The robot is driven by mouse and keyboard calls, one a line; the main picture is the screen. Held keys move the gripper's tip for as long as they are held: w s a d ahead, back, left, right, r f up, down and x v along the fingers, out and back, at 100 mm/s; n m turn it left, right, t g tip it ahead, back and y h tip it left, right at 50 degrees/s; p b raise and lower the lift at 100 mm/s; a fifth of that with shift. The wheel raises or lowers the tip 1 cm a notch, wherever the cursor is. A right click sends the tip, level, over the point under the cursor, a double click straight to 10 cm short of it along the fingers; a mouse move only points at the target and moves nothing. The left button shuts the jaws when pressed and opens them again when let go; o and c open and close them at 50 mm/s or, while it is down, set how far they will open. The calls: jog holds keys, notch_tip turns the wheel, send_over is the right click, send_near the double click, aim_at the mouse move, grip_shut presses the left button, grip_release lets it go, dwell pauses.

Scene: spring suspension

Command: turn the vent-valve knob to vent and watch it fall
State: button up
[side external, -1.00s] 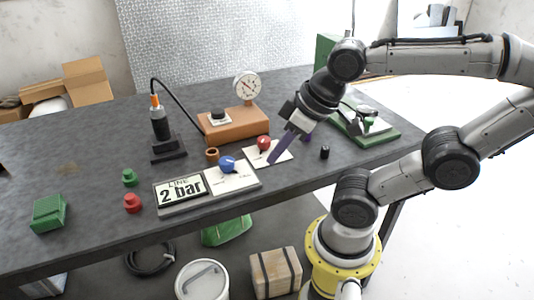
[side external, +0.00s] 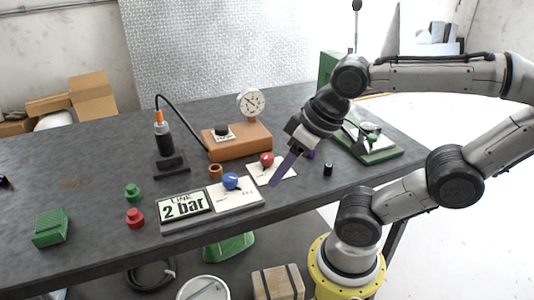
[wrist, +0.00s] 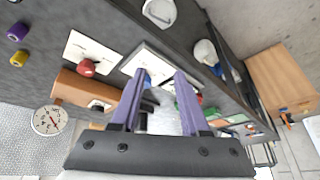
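A red knob (side external: 267,159) sits on another white plate (side external: 283,176). The plate lettering is too small to tell which knob is the vent valve. A round white dial gauge (side external: 251,103) stands on the orange block (side external: 240,147). My gripper (side external: 273,184) has purple fingers pointing down, in front of the red knob and right of the blue one. In the wrist view, my gripper (wrist: 160,73) is open, with the partly hidden blue knob (wrist: 147,80) beyond its fingers.
A black post with an orange top (side external: 162,134) stands left of the orange block, its hose arching over. Red (side external: 135,218) and green (side external: 133,192) pieces and a green box (side external: 51,228) lie left. A green fixture (side external: 372,144) stands right. The table's left part is mostly clear.

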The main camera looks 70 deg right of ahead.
jog(key=o, duration=0.4)
jog(key=r+m, duration=0.1)
jog(key=w+d+r+m+g, duration=0.1)
jog(key=r+m, duration=0.1)
jog(key=w+r+m, duration=0.1)
jog(key=m, duration=0.1)
jog(key=shift+w+d+r, duration=0.15)
jog(key=shift+w+d, duration=0.1)
jog(key=shift+d, duration=0.05)
jog(key=m+g, duration=0.4)
jog(key=m, duration=0.6)
send_over(267, 156)
notch_tip(267, 156, down, 14)
jog(key=shift+r, duration=0.1)
grip_shut()
